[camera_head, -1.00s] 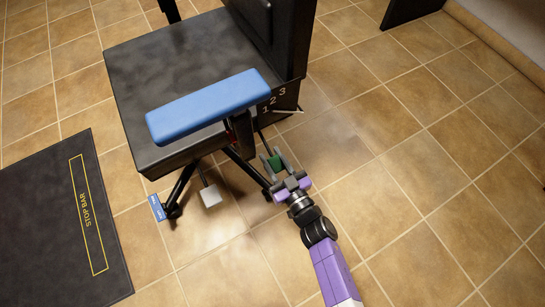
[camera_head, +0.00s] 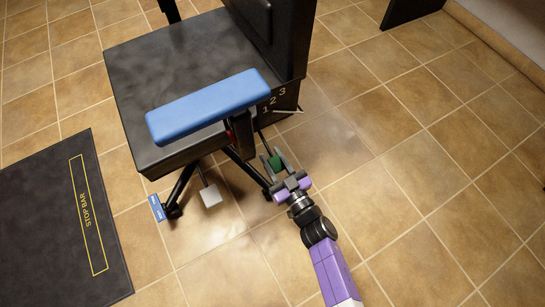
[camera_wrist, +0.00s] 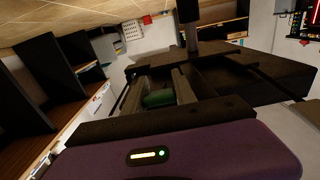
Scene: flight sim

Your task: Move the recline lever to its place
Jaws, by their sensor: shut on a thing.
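My gripper (camera_head: 276,162) is shut on a green knob (camera_head: 275,163) beside the right side of the dark chair seat. The same green knob (camera_wrist: 158,98) sits between the two grey fingers in the wrist view. A thin dark rod runs from near the knob up to the seat side, partly hidden by the armrest and fingers. The numbers 1, 2 and 3 (camera_head: 273,101) are marked in white on the dark side panel, with a thin pale pointer (camera_head: 288,111) just below them.
A blue armrest (camera_head: 208,107) overhangs the seat (camera_head: 150,75) above and left of my gripper. A grey-white block (camera_head: 210,196) hangs on a rod under the seat. A dark mat marked STOP BAR (camera_head: 60,215) lies at left. The tiled floor at right is clear.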

